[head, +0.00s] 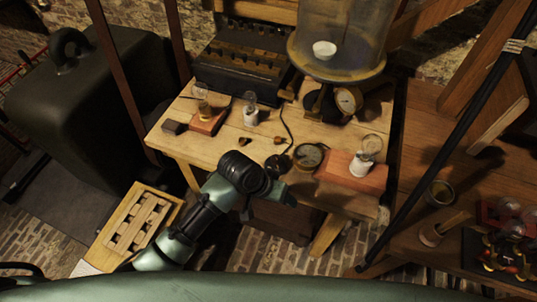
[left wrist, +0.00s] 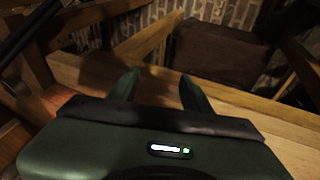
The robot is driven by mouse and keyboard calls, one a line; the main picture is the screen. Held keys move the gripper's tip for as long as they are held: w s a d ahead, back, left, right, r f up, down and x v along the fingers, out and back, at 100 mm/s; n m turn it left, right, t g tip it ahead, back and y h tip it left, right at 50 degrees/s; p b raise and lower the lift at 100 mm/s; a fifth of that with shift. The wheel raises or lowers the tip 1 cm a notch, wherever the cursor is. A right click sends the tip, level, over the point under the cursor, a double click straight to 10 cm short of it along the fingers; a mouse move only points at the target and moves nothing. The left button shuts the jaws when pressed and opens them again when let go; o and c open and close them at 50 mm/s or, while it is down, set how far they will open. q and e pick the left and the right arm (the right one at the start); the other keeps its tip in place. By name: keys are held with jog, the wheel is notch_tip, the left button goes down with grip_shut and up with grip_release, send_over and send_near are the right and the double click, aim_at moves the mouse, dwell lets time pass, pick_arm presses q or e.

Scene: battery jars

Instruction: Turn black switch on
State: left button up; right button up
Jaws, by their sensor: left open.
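I cannot pick out the black switch for certain. A small dark round piece (head: 279,162) lies on the wooden table, left of a round gauge (head: 308,156), and a small dark block (head: 173,127) sits near the table's left edge. My left gripper (head: 290,197) is at the table's front edge, in front of the gauge, and its fingers are hard to make out in the head view. In the left wrist view the left gripper (left wrist: 158,80) has its two green fingers apart, with nothing between them. My right gripper is not in view.
The wooden table (head: 220,152) holds a bulb on a brown base (head: 208,122), a white-based bulb (head: 250,113), a red-brown block (head: 350,174) with another bulb, and a large glass bell jar (head: 342,35). A dark side table (head: 440,130) stands at right.

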aim_at(276, 157)
pick_arm(q)
jog(key=shift+m+g+y, duration=0.5)
jog(key=shift+m+g, duration=0.1)
jog(key=shift+g, duration=0.1)
jog(key=w+d+r, duration=0.2)
jog(key=w+r, duration=0.1)
jog(key=w+d+r, duration=0.1)
jog(key=r, duration=0.1)
jog(key=shift+w+d+r, duration=0.15)
jog(key=shift+d, duration=0.2)
jog(key=w+a+r+y, duration=0.1)
jog(key=w+r, duration=0.1)
jog(key=w+a+r+n+y, duration=0.1)
jog(key=w+a+r, duration=0.1)
jog(key=w, duration=0.1)
jog(key=w+a+r+y, duration=0.1)
jog(key=w+a+r, duration=0.1)
jog(key=shift+w+a+y+p, duration=0.1)
jog(key=shift+w+y+p, duration=0.2)
jog(key=shift+p, duration=0.1)
jog(key=shift+w+a+r+n, duration=0.1)
jog(key=shift+a+n, duration=0.1)
jog(key=shift+n, duration=0.1)
notch_tip(276, 157, down, 8)
jog(key=shift+r+p, duration=0.2)
jog(key=shift+p, duration=0.45)
grip_shut()
